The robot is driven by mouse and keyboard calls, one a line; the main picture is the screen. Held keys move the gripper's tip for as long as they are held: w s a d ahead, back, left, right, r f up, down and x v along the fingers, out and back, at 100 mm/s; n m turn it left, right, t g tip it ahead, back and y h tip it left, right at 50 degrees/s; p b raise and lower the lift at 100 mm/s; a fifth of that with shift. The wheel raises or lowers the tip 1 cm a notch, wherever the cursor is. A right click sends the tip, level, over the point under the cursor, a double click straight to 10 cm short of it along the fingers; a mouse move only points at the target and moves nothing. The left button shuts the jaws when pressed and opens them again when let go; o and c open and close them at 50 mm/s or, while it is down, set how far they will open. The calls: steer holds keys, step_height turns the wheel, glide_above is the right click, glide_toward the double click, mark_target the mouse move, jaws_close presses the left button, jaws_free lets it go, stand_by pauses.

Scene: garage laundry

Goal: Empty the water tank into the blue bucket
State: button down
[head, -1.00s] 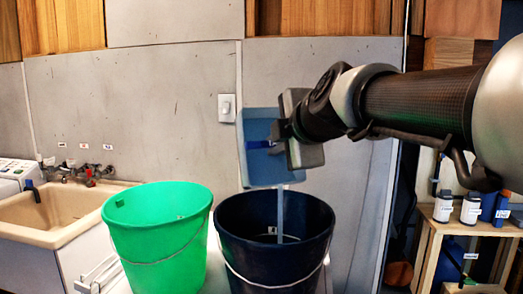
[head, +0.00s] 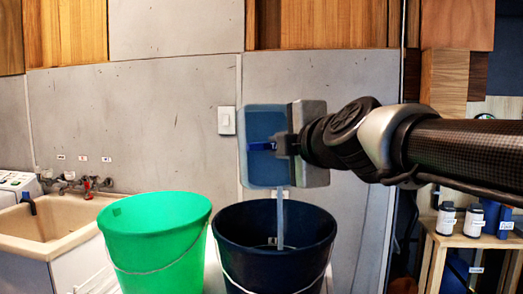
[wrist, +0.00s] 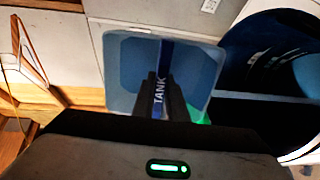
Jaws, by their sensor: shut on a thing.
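In the wrist view the strip reads TANK and the tank (wrist: 125,65) fills the middle. My gripper (head: 285,145) is shut on the tank's blue handle and holds it above the dark blue bucket (head: 270,272). A pale stream of water falls from the tank's lower edge into this bucket. In the wrist view, the bucket shows at the right (wrist: 238,75). How much water is left in the tank is hard to tell.
A green bucket (head: 155,250) stands just left of the blue one. A beige sink (head: 55,232) with taps is further left. A grey wall with a white switch (head: 227,120) is behind. A wooden shelf (head: 470,242) with bottles stands at the right.

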steer(key=shift+s+r+t, duration=0.15)
steer(key=shift+s+t, duration=0.35)
steer(key=shift+s+d+f+t+y, duration=0.3)
steer(key=shift+s+t+y, duration=0.25)
steer(key=shift+t, duration=0.35)
steer(key=shift+d, duration=0.1)
